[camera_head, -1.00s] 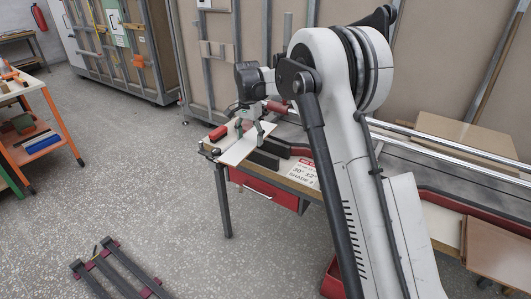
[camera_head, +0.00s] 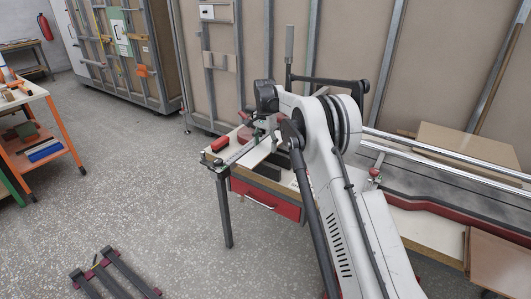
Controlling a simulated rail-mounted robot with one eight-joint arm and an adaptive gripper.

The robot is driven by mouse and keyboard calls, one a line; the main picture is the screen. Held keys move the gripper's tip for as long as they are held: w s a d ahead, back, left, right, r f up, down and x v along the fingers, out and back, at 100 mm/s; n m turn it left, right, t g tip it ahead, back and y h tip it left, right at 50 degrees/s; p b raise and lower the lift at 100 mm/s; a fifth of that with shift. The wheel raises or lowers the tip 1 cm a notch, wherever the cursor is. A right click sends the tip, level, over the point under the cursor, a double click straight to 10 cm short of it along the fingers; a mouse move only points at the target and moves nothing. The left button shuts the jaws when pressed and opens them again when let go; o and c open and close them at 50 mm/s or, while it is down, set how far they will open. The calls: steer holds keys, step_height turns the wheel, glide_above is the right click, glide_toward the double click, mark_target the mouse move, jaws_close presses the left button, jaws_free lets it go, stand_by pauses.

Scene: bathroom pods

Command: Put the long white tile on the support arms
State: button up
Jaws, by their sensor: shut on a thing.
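A long white tile (camera_head: 258,154) lies at a slant over the near left part of the workbench (camera_head: 212,157). My gripper (camera_head: 263,135) is at the tile's far end and is shut on it; the fingers are small and partly hidden. Dark blocks or bars (camera_head: 264,170) sit on the bench just right of the tile. I cannot tell if they are the support arms, or if the tile touches them. My own arm hides much of the bench to the right.
A red object (camera_head: 219,144) lies at the bench's left edge, above a red drawer (camera_head: 265,198). Metal rails (camera_head: 440,156) run along the right side. A dark slatted frame (camera_head: 115,273) lies on the floor.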

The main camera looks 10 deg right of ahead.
mark_target(265, 147)
steer(key=shift+w+d+f, duration=0.15)
steer(key=shift+d+f, duration=0.05)
steer(key=shift+f, duration=1.9)
steer(key=shift+f, duration=0.15)
steer(key=o, duration=1.5)
